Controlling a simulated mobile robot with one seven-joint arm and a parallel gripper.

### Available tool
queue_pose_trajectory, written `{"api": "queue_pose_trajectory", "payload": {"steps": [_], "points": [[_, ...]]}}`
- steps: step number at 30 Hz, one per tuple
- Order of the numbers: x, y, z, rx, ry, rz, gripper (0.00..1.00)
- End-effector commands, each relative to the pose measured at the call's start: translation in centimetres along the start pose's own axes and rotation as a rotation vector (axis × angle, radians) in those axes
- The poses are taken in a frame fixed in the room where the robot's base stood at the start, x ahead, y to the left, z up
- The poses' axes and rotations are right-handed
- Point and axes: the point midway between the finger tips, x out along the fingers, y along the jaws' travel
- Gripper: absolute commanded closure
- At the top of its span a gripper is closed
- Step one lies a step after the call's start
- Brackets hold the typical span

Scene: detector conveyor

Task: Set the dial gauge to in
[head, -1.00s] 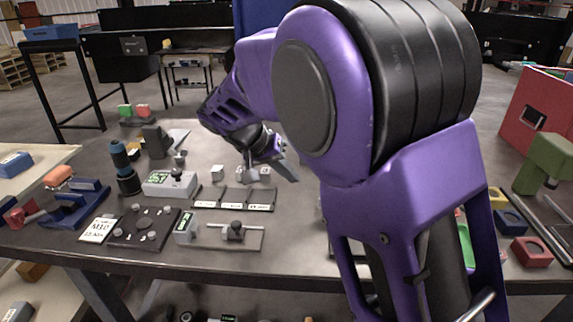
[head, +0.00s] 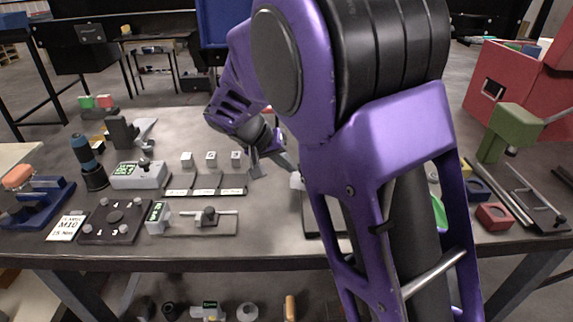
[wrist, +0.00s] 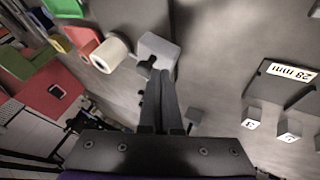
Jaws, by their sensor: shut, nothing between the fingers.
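No part is clearly marked as the dial gauge. A grey box with a green display and a dark knob on top (head: 139,176) stands at the left of the bench; its reading is too small to read. A smaller grey unit with a green display (head: 157,217) stands in front of it, beside a slide with a dark knob. My gripper (wrist: 157,75) is shut and empty. Its tips are close to a pale grey block (wrist: 160,46) with a black knob (wrist: 146,66); I cannot tell whether they touch. In the head view my gripper (head: 284,160) is right of the numbered cubes.
Numbered cubes (head: 211,157) stand behind labelled trays (head: 205,191). A dark board with knobs (head: 116,220) lies front left. A white cylinder (wrist: 112,52) is near my gripper. A red box (head: 508,80) and green block (head: 512,127) stand right. My arm hides the bench's middle right.

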Motion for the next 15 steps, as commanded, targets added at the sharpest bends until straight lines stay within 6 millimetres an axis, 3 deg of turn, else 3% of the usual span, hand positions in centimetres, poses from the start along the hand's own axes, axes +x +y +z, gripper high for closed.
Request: {"api": "queue_pose_trajectory", "payload": {"steps": [15], "points": [[1.6,3.9,1.8,-0.199,0.109,-0.109,1.0]]}}
